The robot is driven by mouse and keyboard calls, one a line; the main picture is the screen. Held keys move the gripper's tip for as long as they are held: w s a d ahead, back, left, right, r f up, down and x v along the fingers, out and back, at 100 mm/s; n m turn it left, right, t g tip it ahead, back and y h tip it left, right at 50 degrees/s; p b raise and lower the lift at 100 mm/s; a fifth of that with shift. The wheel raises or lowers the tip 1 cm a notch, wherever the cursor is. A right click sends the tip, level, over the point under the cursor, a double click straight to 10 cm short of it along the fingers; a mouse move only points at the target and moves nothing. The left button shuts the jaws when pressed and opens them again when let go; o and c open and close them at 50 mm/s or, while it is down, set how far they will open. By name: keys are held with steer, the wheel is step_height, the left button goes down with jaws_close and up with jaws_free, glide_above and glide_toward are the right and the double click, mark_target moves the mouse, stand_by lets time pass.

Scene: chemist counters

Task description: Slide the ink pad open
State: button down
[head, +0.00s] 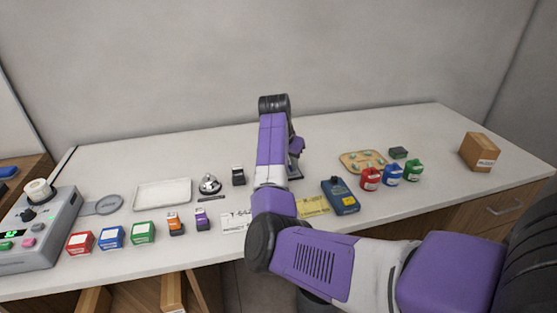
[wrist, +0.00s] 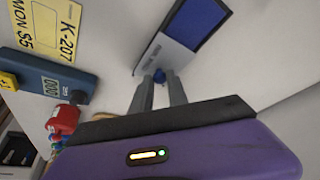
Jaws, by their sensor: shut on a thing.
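The ink pad (wrist: 172,58) is a flat grey case in the upper middle of the wrist view. A dark blue rectangle (wrist: 199,20) shows at its far part, and a lighter strip with print is nearer me.
A blue device (head: 341,196) and a yellow card (head: 312,206) lie right of my arm. Red, blue and green bottles (head: 392,175) stand further right. A bell (head: 209,184), a white tray (head: 163,194) and several small boxes are left. The counter behind my arm is clear.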

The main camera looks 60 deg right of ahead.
steer(key=c, duration=1.3)
jaws_free()
steer(key=shift+r, duration=0.1)
steer(key=v, duration=0.7)
steer(key=shift+r, duration=0.35)
steer(key=shift+a, duration=0.1)
